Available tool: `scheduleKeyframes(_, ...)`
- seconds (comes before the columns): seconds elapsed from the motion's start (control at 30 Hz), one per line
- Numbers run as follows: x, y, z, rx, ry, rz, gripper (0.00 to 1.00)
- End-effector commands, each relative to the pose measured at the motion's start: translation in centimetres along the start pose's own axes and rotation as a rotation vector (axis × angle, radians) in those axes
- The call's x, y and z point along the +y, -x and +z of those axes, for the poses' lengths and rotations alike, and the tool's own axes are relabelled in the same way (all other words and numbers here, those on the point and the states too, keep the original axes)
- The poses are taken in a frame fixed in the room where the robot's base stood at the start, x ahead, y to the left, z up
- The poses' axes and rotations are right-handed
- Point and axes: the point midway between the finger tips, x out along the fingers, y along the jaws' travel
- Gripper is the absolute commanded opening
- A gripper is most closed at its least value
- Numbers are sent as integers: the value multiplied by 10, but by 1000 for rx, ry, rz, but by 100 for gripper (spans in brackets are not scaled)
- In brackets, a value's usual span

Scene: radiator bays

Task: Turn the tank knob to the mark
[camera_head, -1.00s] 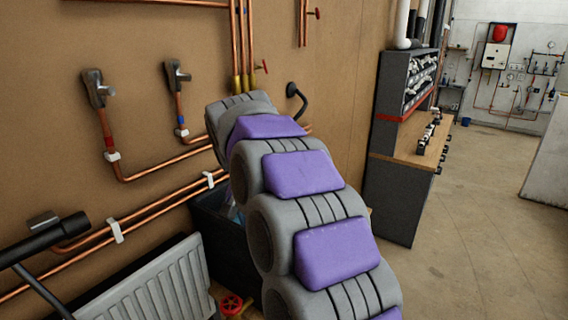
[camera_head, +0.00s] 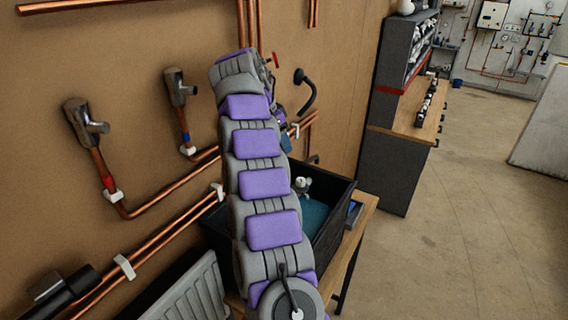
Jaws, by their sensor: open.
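My grey and purple arm rises through the middle of the view and bends over at its top. My gripper (camera_head: 285,138) is only partly seen beyond the arm, by the wall pipes; the jaws are open, but the fingertips are too small and covered to make out. I cannot pick out the tank knob or its mark for sure. A dark open-topped bin (camera_head: 334,218), teal inside, stands to the right of my arm. A small pale grey fitting (camera_head: 301,185) shows at its far side, below my gripper and apart from it.
Copper pipes (camera_head: 168,190) with two metal valve heads (camera_head: 80,120) run along the brown wall. A white radiator (camera_head: 188,292) is at lower left. The bin is on a wooden bench (camera_head: 358,228). A grey shelf unit (camera_head: 393,160) stands right; the floor (camera_head: 450,240) there is clear.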

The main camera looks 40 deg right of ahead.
Motion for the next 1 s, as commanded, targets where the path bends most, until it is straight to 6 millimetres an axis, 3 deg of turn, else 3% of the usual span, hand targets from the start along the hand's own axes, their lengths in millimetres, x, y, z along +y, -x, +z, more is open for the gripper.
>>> scheduleKeyframes(0.17, 4, -5, -1, -1, -10, -5, 58)
scheduleKeyframes(0.5, -4, -47, 1, 2, -8, 2, 58)
scheduleKeyframes(1.0, -1, -85, -1, 0, -8, 2, 58)
